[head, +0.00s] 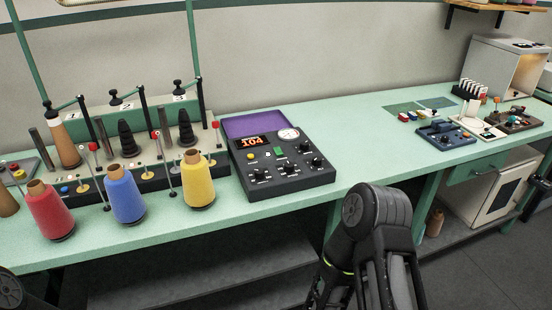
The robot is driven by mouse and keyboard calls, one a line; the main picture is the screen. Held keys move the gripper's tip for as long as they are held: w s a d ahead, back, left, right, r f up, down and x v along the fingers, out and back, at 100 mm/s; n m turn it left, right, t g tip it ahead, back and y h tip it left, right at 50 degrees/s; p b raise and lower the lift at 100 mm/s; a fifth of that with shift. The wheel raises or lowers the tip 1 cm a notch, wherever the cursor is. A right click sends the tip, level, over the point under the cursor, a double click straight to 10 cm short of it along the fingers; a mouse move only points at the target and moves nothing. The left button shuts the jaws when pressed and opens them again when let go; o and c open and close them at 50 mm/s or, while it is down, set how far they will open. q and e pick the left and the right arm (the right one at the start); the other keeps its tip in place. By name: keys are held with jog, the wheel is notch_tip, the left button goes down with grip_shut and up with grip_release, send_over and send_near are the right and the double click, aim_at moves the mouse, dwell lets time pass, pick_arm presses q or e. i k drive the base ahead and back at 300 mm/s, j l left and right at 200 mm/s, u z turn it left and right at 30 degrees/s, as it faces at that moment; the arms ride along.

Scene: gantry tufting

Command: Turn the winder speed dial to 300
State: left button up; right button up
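A dark control box (290,182) with a purple back panel stands on the green bench, at the middle of the head view. Its red display (254,141) appears to read 104. A round white gauge (288,134) is at its upper right. Several black knobs sit on its face, including a front-left knob (259,175), a front-middle knob (295,173) and a right knob (317,162). Their labels are too small to read, so I cannot tell which is the speed dial. My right arm rises in front of the bench, below the box. Neither gripper shows.
Left of the box stands a winder (125,172) with red, blue and yellow yarn cones (198,185) before it. The bench top (370,135) right of the box is clear up to a blue device (446,134). A shelf (200,285) lies below.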

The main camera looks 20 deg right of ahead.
aim_at(289, 167)
jog(key=i+l, duration=0.15)
jog(key=i, duration=0.4)
jog(key=z, duration=1.8)
